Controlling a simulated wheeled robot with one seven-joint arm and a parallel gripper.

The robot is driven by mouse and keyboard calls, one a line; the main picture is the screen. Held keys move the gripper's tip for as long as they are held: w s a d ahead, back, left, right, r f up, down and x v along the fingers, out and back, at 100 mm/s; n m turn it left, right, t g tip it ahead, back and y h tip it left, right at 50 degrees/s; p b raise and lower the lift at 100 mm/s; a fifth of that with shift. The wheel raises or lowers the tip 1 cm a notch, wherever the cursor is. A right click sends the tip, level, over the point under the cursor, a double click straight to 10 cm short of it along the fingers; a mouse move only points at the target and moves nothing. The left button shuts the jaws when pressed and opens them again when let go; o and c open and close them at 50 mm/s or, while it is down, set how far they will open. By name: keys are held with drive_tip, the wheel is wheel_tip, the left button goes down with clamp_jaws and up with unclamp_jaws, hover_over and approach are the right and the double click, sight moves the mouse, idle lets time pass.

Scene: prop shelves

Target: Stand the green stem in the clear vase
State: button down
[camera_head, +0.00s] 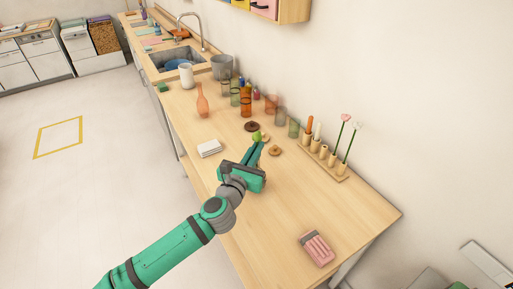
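Two thin green stems stand upright in a wooden holder on the right of the counter, one with a pink bloom (341,132) and one with a pale bloom (350,146). I cannot tell which is the task's green stem. Which one is the clear vase is unclear. My gripper (259,149) is over the middle of the counter, left of the holder, with its fingers near a small light-green item (256,137). Its finger gap is too small to judge.
The wooden holder (336,174) also carries several short pegs. Brown rings (274,150) and white folded cloths (209,148) lie near my gripper. An amber bottle (246,101) stands behind. A pink pack (317,249) lies at the front right.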

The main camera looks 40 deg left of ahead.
drive_tip(key=c, duration=1.9)
unclamp_jaws()
drive_tip(key=v, duration=1.1)
